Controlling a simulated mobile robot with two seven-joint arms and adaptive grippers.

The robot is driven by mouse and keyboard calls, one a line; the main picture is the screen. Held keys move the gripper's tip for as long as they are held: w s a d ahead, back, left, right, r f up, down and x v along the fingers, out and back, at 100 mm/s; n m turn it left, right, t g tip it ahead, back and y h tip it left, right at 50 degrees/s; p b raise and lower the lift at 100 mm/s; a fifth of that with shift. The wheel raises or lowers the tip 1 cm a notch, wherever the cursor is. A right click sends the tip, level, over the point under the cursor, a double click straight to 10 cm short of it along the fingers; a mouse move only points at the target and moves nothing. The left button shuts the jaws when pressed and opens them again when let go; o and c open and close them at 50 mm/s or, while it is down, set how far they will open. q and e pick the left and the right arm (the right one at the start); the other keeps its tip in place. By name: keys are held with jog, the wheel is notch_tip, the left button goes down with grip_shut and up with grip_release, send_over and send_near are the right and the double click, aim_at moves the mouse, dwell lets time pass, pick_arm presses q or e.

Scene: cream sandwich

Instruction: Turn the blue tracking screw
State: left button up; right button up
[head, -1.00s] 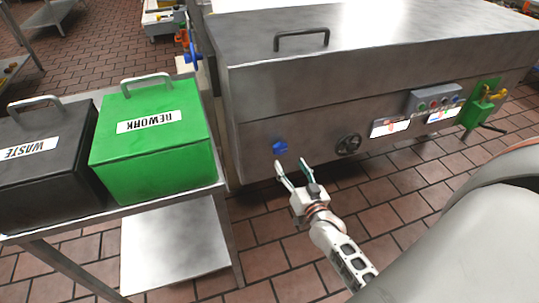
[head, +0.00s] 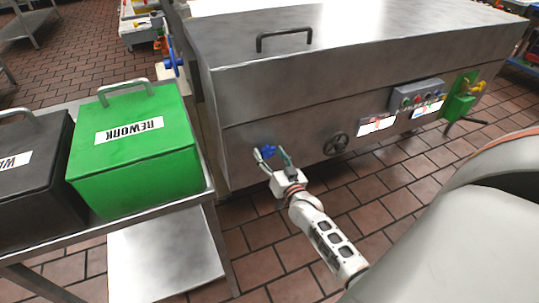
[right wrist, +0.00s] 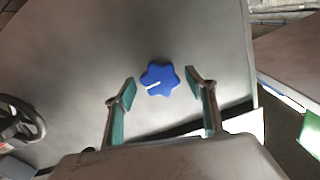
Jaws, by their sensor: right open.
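The blue tracking screw (head: 266,151) is a lobed knob on the front face of the steel machine (head: 240,130). In the right wrist view the screw (right wrist: 159,78) shows a short white mark at its lower left. My right gripper (head: 270,155) is open, with one finger to each side of the screw in the head view. In the right wrist view the open fingertips (right wrist: 160,84) stand left and right of the screw, with a gap to it on both sides. My left gripper is not in view.
A dark handwheel (head: 336,144) sits on the machine right of the screw. Further right are a button box (head: 416,95) and a green bracket (head: 460,98). A steel table (head: 165,260) at left bears a green REWORK bin (head: 135,165) and a black bin (head: 30,190).

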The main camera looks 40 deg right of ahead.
jog(key=c, duration=1)
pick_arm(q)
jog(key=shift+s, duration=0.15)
pick_arm(e)
jog(key=shift+c, duration=0.7)
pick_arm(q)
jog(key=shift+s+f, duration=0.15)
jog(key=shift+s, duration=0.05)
pick_arm(e)
jog(key=shift+r, duration=0.1)
